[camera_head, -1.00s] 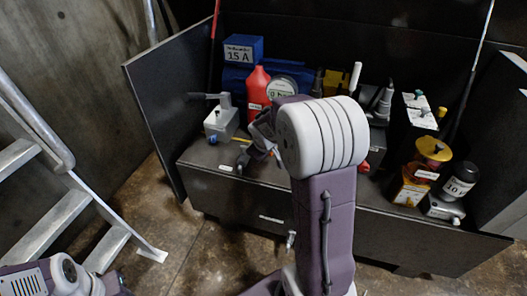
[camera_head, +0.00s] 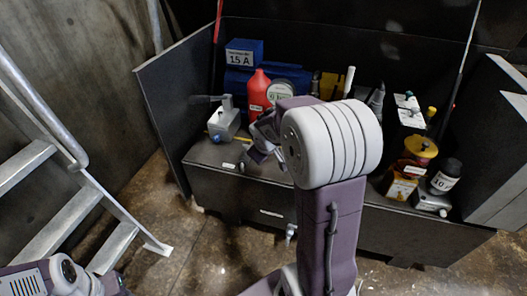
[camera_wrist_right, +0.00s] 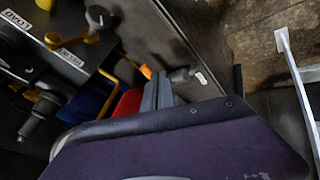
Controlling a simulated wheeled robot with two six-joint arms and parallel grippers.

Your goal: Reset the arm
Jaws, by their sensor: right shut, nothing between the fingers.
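My right arm rises across the middle of the head view. Its white and purple elbow hides part of the dark bench (camera_head: 225,185). My right gripper (camera_head: 258,150) is small and partly hidden behind that elbow, over the bench top. In the right wrist view its grey fingers (camera_wrist_right: 157,90) lie together and hold nothing. A red bottle (camera_head: 257,92) stands behind the gripper in the head view. A part of my left arm shows in the bottom left corner, but its gripper is out of view.
A metal ladder (camera_head: 70,215) leans at the left. Brown floor (camera_head: 185,240) between ladder and bench is clear.

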